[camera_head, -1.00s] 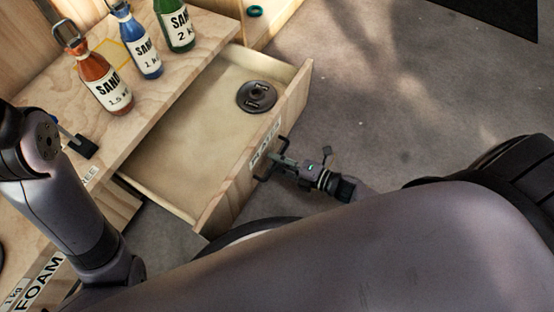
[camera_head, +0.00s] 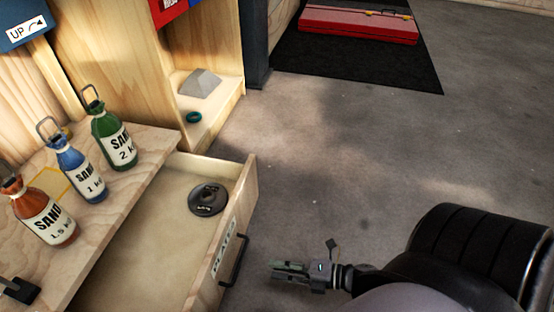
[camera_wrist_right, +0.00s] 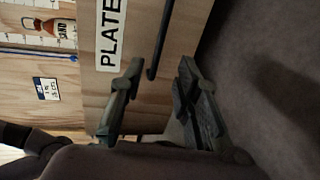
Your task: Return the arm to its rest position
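My right gripper (camera_head: 274,271) shows in the head view at the lower middle, outside the open drawer (camera_head: 241,200) and just right of its black handle (camera_head: 233,262). In the right wrist view the two fingers of the right gripper (camera_wrist_right: 161,66) stand apart with nothing between them. The handle (camera_wrist_right: 158,45) shows beyond the fingertips, apart from them as far as I can tell. My right arm fills the lower right of the head view. My left gripper is in neither current view.
A dark disc plate (camera_head: 208,200) lies in the drawer. Orange (camera_head: 44,217), blue (camera_head: 81,174) and green (camera_head: 114,142) sand bottles stand on the worktop (camera_head: 150,150). A red case (camera_head: 358,25) lies on a black mat (camera_head: 420,70). The grey floor at right is clear.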

